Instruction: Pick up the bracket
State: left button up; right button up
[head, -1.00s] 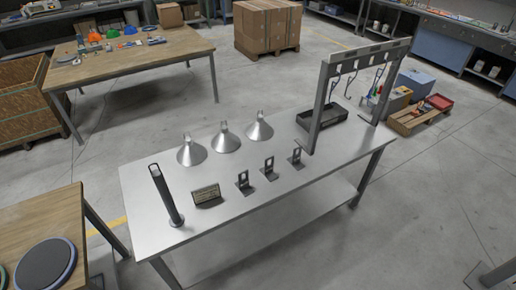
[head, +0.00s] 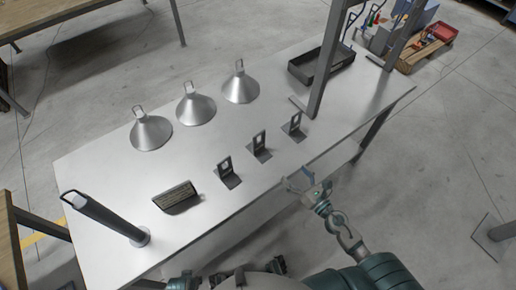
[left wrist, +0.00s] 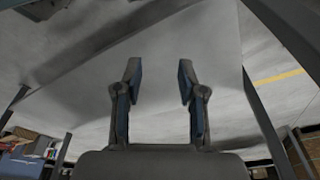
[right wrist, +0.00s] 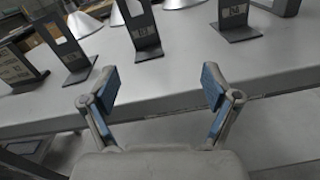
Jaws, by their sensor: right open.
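Three dark L-shaped brackets stand in a row near the front edge of the metal table: a left one (head: 228,174), a middle one (head: 260,147) and a right one (head: 293,126). In the right wrist view the brackets (right wrist: 146,36) stand beyond the table edge, apart from the fingers. My right gripper (head: 305,181) is open and empty just off the table's front edge, near the right bracket. It also shows in the right wrist view (right wrist: 158,85). My left gripper (left wrist: 158,80) is open and empty in the left wrist view, with bare surface between its fingers.
The middle strip of the tabletop is clear.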

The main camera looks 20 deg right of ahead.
jog(key=a+n+y, duration=0.1)
jog(key=n, duration=0.2)
jog(key=p, duration=0.3)
send_near(260, 146)
jog(key=shift+g+y, duration=0.3)
jog(key=w, duration=0.1)
jog(key=w+a+p, duration=0.1)
jog(key=w, duration=0.1)
jog(key=w+r, duration=0.1)
jog(key=shift+w+a+r, duration=0.1)
jog(key=shift+w+a, duration=0.05)
jog(key=shift+w, duration=0.2)
jog(key=shift+w+a, duration=0.35)
jog(key=shift+w, duration=0.1)
jog(key=x, duration=0.3)
jog(key=shift+w+a+p, duration=0.15)
jog(key=shift+w+p, duration=0.05)
jog(key=shift+p, duration=0.2)
jog(key=shift+w+a+f, duration=0.2)
jog(key=shift+w, duration=0.25)
pick_arm(q)
jog(key=s+f, duration=0.5)
jog(key=f, duration=0.6)
jog(key=shift+s+a+g, duration=0.25)
jog(key=shift+s+g, duration=0.05)
